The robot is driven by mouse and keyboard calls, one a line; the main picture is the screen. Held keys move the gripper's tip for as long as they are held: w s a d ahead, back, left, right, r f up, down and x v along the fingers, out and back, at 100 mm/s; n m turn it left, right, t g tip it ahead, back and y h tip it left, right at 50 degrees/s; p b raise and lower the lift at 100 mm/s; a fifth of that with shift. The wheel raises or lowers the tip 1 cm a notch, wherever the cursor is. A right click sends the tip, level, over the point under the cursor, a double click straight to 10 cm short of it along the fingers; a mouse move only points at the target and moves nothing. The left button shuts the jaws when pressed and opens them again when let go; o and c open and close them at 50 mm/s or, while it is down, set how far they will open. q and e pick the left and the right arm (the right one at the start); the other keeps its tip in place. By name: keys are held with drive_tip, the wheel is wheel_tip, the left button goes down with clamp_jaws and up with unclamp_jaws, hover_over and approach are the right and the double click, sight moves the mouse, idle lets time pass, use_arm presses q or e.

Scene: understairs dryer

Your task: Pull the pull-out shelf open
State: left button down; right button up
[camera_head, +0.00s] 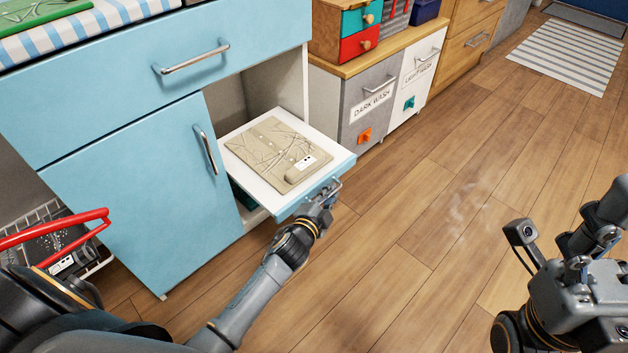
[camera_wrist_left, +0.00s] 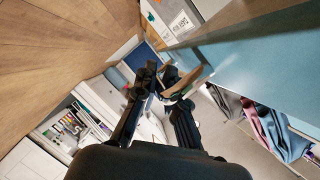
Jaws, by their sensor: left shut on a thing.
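The pull-out shelf (camera_head: 315,133) is a white board with a light blue front. It stands well out of the opening in the light blue cabinet (camera_head: 130,170), with a beige folded item and a small white device lying on it. My left gripper (camera_head: 322,197) is at the metal bar handle (camera_head: 334,186) on the shelf's front and is shut on it. In the left wrist view my left gripper's dark fingers (camera_wrist_left: 163,85) close around the handle beside the blue front. My right gripper (camera_head: 588,243) is at the right edge, away from the shelf; its fingers are unclear.
A drawer (camera_head: 190,62) above and a door (camera_head: 150,180) to the left are closed. Grey and white laundry bins (camera_head: 372,100) stand right of the shelf. A wire rack (camera_head: 45,225) is at lower left. The wooden floor (camera_head: 420,210) in front is clear.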

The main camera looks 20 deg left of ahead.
use_arm(q)
drive_tip(key=shift+s+d, duration=0.25)
drive_tip(key=shift+d, duration=0.4)
drive_tip(key=shift+s+d, duration=0.25)
drive_tip(key=shift+d, duration=0.35)
drive_tip(key=c, duration=1.7)
unclamp_jaws()
drive_tip(key=shift+s, duration=0.1)
drive_tip(key=v, duration=1.2)
